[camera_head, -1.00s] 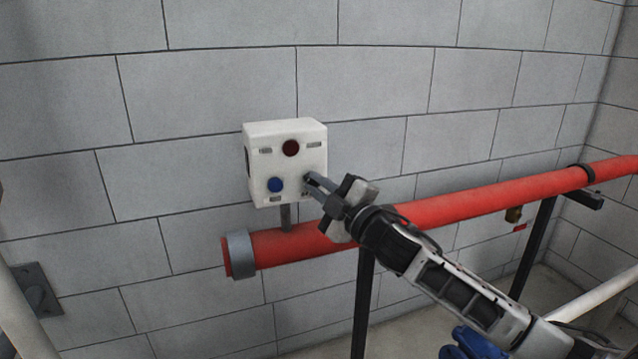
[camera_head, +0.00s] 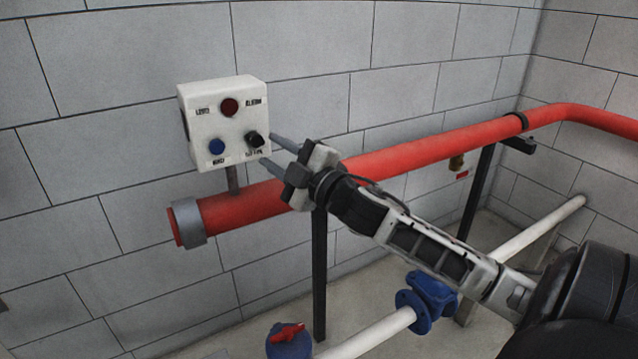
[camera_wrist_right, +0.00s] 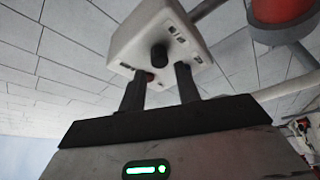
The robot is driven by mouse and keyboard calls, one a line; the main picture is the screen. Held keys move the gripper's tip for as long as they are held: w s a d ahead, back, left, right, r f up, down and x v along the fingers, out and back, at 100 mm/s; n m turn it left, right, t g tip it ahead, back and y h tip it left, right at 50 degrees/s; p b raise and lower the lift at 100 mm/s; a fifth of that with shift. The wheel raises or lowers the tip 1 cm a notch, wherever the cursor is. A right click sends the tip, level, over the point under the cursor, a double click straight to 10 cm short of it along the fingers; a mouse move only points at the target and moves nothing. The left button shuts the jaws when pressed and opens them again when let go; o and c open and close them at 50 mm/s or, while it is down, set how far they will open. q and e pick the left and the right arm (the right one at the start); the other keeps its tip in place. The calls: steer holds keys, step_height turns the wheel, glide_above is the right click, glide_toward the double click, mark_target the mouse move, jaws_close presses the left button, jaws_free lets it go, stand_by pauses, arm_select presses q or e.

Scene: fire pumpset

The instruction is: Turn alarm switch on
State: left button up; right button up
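The white alarm box (camera_head: 228,122) is on the grey block wall, above the red pipe. Its face has a dark red round lamp (camera_head: 229,107), a blue button (camera_head: 216,147) and a black rotary switch (camera_head: 255,139) at lower right. My right gripper (camera_head: 267,153) is open, its fingers apart and pointing at the switch, a little short of the box. In the right wrist view the black switch (camera_wrist_right: 159,54) shows between and beyond the two fingertips (camera_wrist_right: 160,75), apart from them. The switch's exact angle is hard to tell. My left gripper is not in view.
A thick red pipe (camera_head: 420,153) runs along the wall just below the box and under my right gripper, on black posts (camera_head: 320,270). A blue valve with a red handle (camera_head: 288,338) and a white pipe (camera_head: 375,331) are low in front.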

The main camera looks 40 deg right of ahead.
steer(key=b+v, duration=0.1)
steer(key=v, duration=1.1)
